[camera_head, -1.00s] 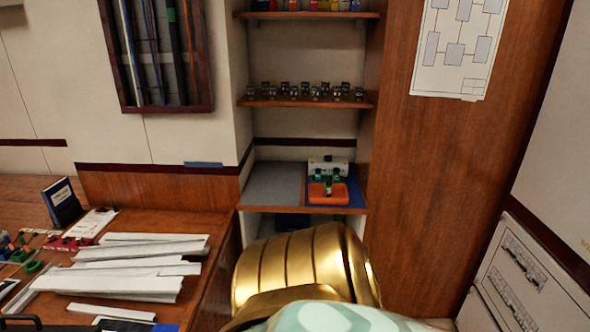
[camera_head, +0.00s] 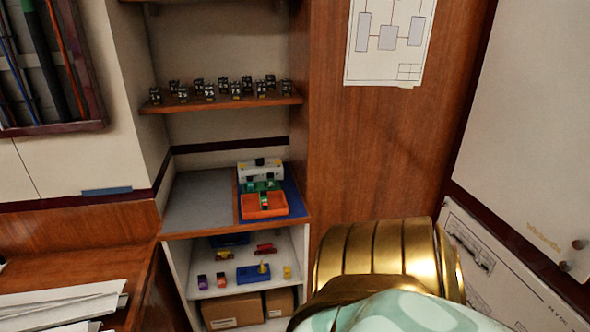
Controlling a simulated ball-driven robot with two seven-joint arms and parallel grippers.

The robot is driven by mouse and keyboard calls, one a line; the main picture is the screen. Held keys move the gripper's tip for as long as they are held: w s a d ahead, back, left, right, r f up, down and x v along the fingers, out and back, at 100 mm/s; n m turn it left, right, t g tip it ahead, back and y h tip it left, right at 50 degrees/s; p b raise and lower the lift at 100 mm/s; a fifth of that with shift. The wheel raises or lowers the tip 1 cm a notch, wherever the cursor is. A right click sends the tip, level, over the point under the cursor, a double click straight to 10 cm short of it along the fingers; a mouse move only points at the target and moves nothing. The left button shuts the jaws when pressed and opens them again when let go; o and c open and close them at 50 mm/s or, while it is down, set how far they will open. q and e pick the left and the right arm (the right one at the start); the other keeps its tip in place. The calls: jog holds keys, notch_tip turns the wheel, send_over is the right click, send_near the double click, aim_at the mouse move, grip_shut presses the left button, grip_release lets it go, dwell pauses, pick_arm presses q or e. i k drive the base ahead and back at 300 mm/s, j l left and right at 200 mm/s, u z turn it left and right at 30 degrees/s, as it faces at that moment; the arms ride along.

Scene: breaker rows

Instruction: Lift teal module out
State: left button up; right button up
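A small green module (camera_head: 265,202) sits at the orange tray (camera_head: 263,211) on the counter of the alcove. More green pieces (camera_head: 252,186) stand just behind the tray, in front of a white block (camera_head: 260,169) with a dark part on top. These parts are too small to tell which one is the teal module, or whether it is seated in something. Neither of my grippers is in view. A gold and pale green part of my own body fills the lower right.
A blue mat (camera_head: 294,203) lies under the tray, and a grey surface (camera_head: 198,199) to its left is bare. A shelf (camera_head: 220,105) with several small dark parts hangs above. Coloured parts and a blue block (camera_head: 253,273) sit below, above cardboard boxes (camera_head: 232,312).

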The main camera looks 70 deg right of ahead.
aim_at(250, 182)
jog(key=l+z, duration=0.1)
jog(key=z, duration=0.35)
jog(key=i+z, duration=0.1)
jog(key=z, duration=0.35)
jog(key=l+z, duration=0.1)
jog(key=z, duration=0.35)
jog(key=i+z, duration=0.1)
jog(key=z, duration=0.4)
jog(key=i+l+u, duration=0.1)
jog(key=i, duration=0.2)
